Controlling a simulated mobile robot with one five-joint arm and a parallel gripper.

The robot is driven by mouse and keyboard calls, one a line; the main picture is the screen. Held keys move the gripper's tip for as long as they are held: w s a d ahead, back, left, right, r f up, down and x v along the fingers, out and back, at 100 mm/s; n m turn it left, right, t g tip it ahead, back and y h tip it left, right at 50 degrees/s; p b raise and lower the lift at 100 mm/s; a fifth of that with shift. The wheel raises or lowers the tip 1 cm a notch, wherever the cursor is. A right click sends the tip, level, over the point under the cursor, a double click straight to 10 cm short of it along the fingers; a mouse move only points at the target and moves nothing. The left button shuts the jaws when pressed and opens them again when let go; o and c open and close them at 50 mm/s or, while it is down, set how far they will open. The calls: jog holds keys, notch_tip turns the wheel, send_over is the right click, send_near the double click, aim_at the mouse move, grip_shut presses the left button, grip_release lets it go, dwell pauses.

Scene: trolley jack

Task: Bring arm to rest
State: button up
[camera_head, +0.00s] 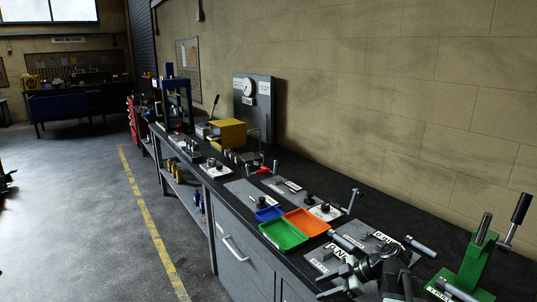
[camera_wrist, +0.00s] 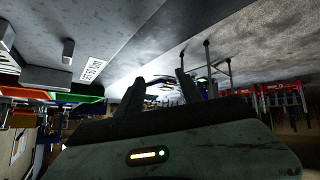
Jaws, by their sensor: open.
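My gripper (camera_head: 345,278) shows at the bottom right of the head view, over or beside the front edge of the workbench (camera_head: 240,258). Its exact height above the bench is hard to tell. In the wrist view my gripper (camera_wrist: 158,84) has its two dark fingers apart, with nothing seen between them. The grey and dark arm behind it comes up from the bottom edge of the head view.
Green (camera_head: 283,233), orange (camera_head: 307,222) and blue (camera_head: 269,213) trays lie left of my gripper. Labelled plates with grey handles (camera_head: 420,247) and a green lever device (camera_head: 476,262) stand close by. Open floor (camera_head: 85,210) lies left of the bench.

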jog(key=s+a+f+m+g+h, duration=0.2)
jog(key=s+a+f+g+h, duration=0.15)
jog(key=a, duration=0.65)
jog(key=s+d+f+m+h, duration=0.3)
jog(key=d+f+m+h, duration=0.1)
jog(key=m, duration=1.1)
jog(key=shift+s+d+h, duration=0.2)
jog(key=shift+d+h, duration=0.65)
jog(key=shift+d, duration=0.2)
